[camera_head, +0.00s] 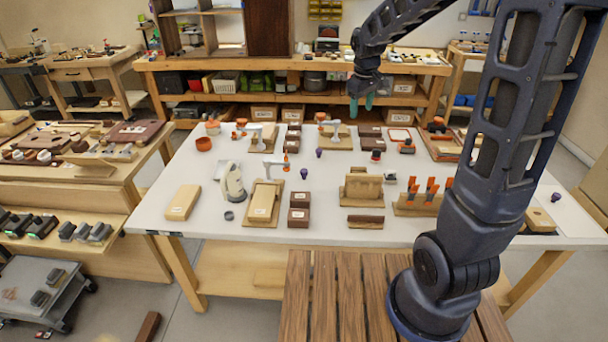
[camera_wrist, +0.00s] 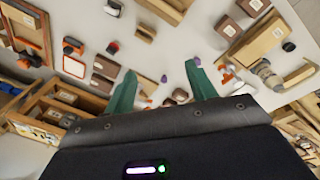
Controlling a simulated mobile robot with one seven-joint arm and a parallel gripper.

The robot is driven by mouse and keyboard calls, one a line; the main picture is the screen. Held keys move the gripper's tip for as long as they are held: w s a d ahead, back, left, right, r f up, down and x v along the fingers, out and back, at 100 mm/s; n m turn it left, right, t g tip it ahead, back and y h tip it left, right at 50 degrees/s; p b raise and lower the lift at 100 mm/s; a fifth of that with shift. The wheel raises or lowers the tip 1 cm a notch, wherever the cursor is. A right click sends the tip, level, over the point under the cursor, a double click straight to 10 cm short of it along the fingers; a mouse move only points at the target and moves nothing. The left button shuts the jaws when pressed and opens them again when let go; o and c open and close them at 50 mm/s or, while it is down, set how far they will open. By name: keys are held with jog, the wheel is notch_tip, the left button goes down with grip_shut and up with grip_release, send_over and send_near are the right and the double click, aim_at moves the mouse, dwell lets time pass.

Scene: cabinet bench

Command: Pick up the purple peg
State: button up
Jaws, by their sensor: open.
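Small purple pegs stand on the white table. In the head view one (camera_head: 304,173) is near the middle, another (camera_head: 319,153) is just behind it, and a third purple piece (camera_head: 556,197) is at the far right. My gripper (camera_head: 361,103) hangs above the back of the table with its green fingers pointing down. In the wrist view the fingers (camera_wrist: 160,72) are spread apart and empty. A small purple piece (camera_wrist: 164,78) shows between them, well below. Another (camera_wrist: 197,61) shows at the right fingertip. I cannot tell which one the task means.
Bare table surrounds the middle pegs.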

jog(key=w+a+f+n+g, duration=0.1)
jog(key=w+a+f+n, duration=0.2)
jog(key=w+a+f, duration=0.5)
jog(key=n+h, duration=0.1)
jog(key=n, duration=0.3)
send_near(304, 170)
jog(key=shift+w+g, duration=0.35)
jog(key=shift+g, duration=0.05)
jog(key=f, duration=0.6)
jog(key=d+f, duration=0.1)
jog(key=f, duration=0.3)
jog(key=shift+s+d+f, duration=0.1)
jog(key=shift+s, duration=0.1)
jog(key=c, duration=1.1)
